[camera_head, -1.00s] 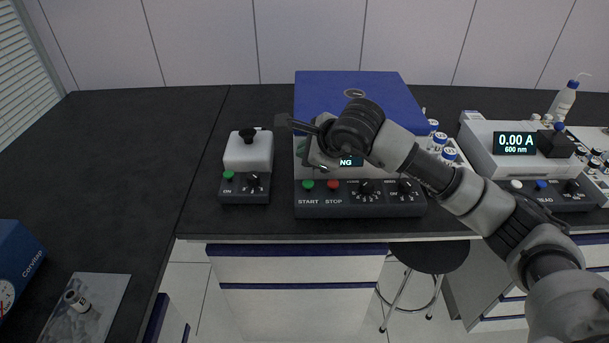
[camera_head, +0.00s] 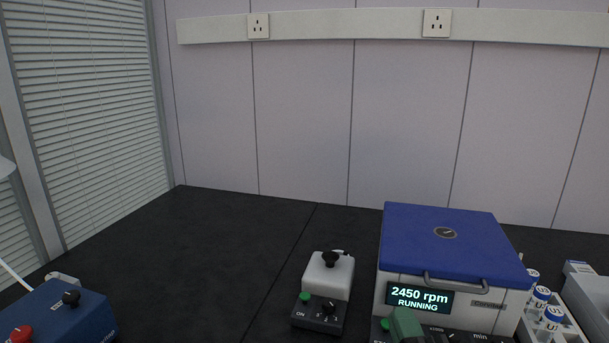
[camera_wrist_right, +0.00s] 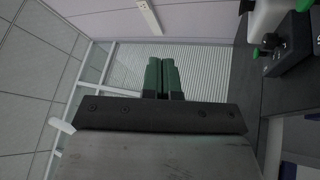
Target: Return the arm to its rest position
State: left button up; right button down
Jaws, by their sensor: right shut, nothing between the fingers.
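My right gripper (camera_head: 406,323) shows only as green fingers at the lower edge of the head view, in front of the centrifuge's control panel. In the right wrist view its two green fingers (camera_wrist_right: 163,78) are together with nothing between them. The rest of my right arm is out of the head view. My left gripper is not in view. The centrifuge (camera_head: 452,241) has a closed blue lid, and its display reads 2450 rpm RUNNING.
A small white-topped device (camera_head: 327,275) with a black knob stands left of the centrifuge. A blue device (camera_head: 62,316) is at the lower left. Capped vials (camera_head: 541,298) stand at the right. The dark bench between is clear. The wall has sockets (camera_head: 437,22).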

jog(key=s+d+f+m+g+h, duration=0.3)
jog(key=s+f+m+g, duration=0.15)
jog(key=f+m, duration=0.2)
jog(key=s+d+f+m+g+h, duration=0.3)
jog(key=d+f+m+g, duration=0.15)
jog(key=f, duration=0.35)
jog(key=s+a+f+m+g+y, duration=0.1)
jog(key=s+f+m+g, duration=0.1)
jog(key=s+f+g, duration=0.45)
jog(key=s+a+f+m+g+y, duration=0.1)
jog(key=s+f+m+g+y, duration=0.2)
jog(key=s, duration=0.6)
notch_tip(320, 180, down, 26)
jog(key=s+n+g+h, duration=0.1)
jog(key=n, duration=0.1)
jog(key=s+d+f+g+p, duration=0.1)
jog(key=s+d+f, duration=0.1)
jog(key=s+f, duration=1.2)
jog(key=shift+s+d+f, duration=0.3)
jog(key=shift+s+f, duration=0.05)
jog(key=shift+s, duration=0.7)
